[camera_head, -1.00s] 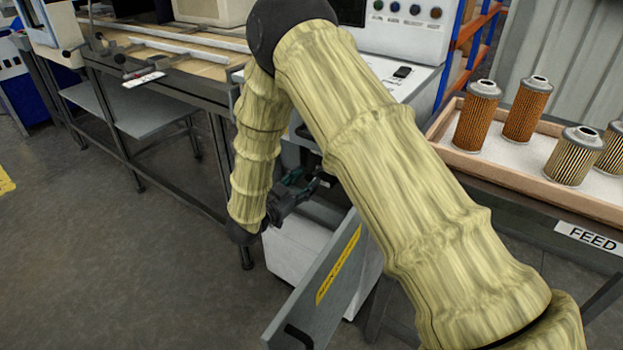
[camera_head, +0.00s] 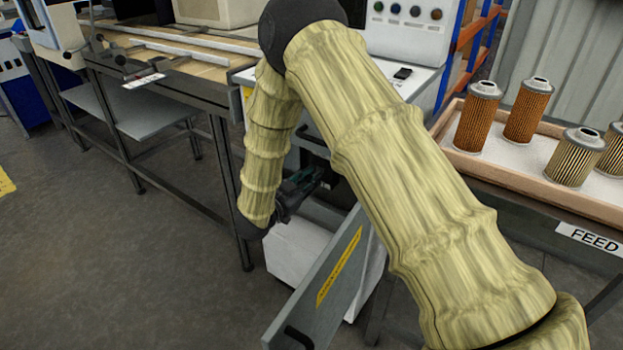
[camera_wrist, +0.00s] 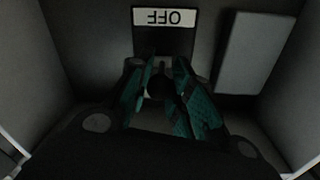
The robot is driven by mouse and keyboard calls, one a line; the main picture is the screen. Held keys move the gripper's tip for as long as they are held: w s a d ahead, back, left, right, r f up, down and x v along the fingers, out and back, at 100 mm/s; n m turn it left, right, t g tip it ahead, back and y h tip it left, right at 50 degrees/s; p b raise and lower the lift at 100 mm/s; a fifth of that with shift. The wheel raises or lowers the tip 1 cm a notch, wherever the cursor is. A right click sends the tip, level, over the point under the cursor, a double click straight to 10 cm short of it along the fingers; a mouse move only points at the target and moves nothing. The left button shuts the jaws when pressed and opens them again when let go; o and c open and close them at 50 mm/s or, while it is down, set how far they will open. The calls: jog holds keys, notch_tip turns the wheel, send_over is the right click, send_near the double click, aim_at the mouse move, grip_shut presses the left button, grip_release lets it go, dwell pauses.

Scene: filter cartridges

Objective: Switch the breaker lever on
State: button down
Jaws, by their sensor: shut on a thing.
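The breaker lever (camera_wrist: 158,88) shows in the wrist view as a dark rounded shape between my fingers, mostly hidden by them and by shadow. My gripper (camera_wrist: 164,68) is shut on it, inside a dim grey enclosure. An upside-down OFF label (camera_wrist: 166,17) sits on a dark plate just past the fingertips. In the head view my gripper (camera_head: 308,182) reaches into the cabinet below the control panel, and my forearm hides much of the opening.
The cabinet's grey door (camera_head: 328,285) stands open with a yellow label. A grey block (camera_wrist: 254,52) is beside the lever inside. A FEED tray (camera_head: 520,178) with several filter cartridges is at right. A workbench (camera_head: 165,68) is at left; open floor lies in front.

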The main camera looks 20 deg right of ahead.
aim_at(320, 169)
jog(key=r+g+y+p, duration=0.1)
jog(key=r+y+p, duration=0.1)
jog(key=p, duration=0.3)
jog(key=shift+p, duration=0.3)
jog(key=g+y+p, duration=0.1)
jog(key=p, duration=0.1)
jog(key=r+y+p, duration=0.1)
jog(key=p, duration=0.2)
jog(key=shift+w+d+g, duration=0.15)
jog(key=shift+w+g, duration=0.1)
jog(key=shift+g, duration=0.15)
jog(key=y+p, duration=0.1)
jog(key=p, duration=0.1)
jog(key=shift+g+p, duration=0.3)
jog(key=shift+p, duration=0.05)
jog(key=shift+w+y, duration=0.1)
jog(key=shift+y, duration=0.2)
jog(key=c, duration=1.3)
grip_release()
jog(key=shift+o, duration=0.2)
jog(key=shift+d, duration=0.2)
jog(key=shift+s+a+r, duration=0.2)
jog(key=shift+a+r, duration=0.1)
jog(key=shift+a, duration=0.1)
jog(key=v, duration=1.1)
